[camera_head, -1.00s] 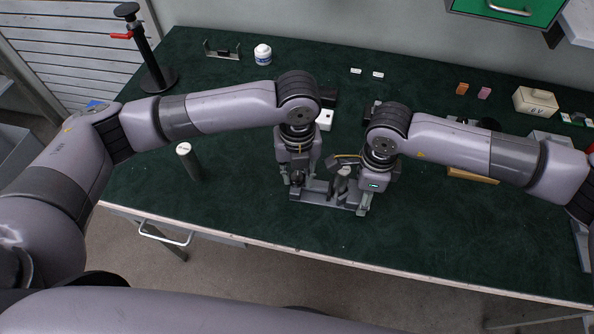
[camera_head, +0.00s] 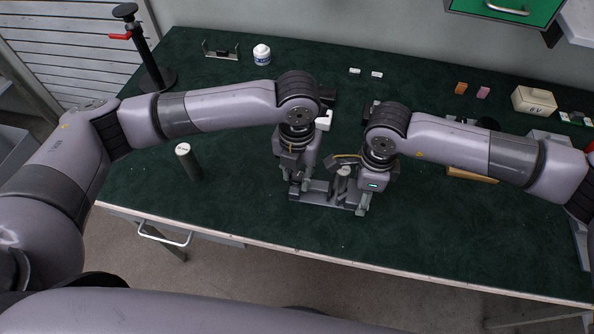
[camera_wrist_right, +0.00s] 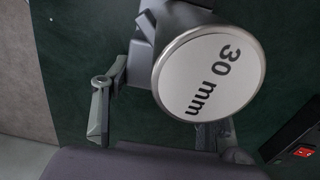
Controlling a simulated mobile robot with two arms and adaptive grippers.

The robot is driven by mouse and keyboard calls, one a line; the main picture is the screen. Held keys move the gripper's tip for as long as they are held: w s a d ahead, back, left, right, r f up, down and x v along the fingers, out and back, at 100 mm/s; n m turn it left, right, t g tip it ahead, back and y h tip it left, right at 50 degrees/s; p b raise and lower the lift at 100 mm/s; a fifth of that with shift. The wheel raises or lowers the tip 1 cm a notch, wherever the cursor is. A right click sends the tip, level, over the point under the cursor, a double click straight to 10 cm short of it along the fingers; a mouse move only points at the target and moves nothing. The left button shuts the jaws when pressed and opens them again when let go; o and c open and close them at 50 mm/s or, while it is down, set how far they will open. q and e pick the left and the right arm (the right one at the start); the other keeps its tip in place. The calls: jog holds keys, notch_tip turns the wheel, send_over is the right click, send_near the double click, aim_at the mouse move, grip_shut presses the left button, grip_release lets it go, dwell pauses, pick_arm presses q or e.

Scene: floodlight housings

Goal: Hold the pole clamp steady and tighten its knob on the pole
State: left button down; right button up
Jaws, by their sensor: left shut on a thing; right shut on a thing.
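The pole (camera_head: 343,182) stands upright between my two grippers; its white top reads "30 mm" in the right wrist view (camera_wrist_right: 210,75). The grey pole clamp (camera_head: 322,196) lies around or against its foot; the pole hides much of it. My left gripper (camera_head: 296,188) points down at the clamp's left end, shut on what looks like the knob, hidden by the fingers. My right gripper (camera_head: 362,204) is at the clamp's right end, shut on the clamp; the contact is mostly hidden.
A black stand with a red lever (camera_head: 148,55), a bracket (camera_head: 221,52) and a white jar (camera_head: 262,54) are at the back left. A beige box (camera_head: 535,101) is back right. The table front is clear.

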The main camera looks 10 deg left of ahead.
aim_at(297, 176)
dwell(0.3)
pick_arm(q)
jog(key=c, duration=1.2)
grip_release()
jog(key=shift+c, duration=0.2)
notch_tip(297, 176, up, 12)
dwell(4.5)
pick_arm(e)
jog(key=o, duration=1.3)
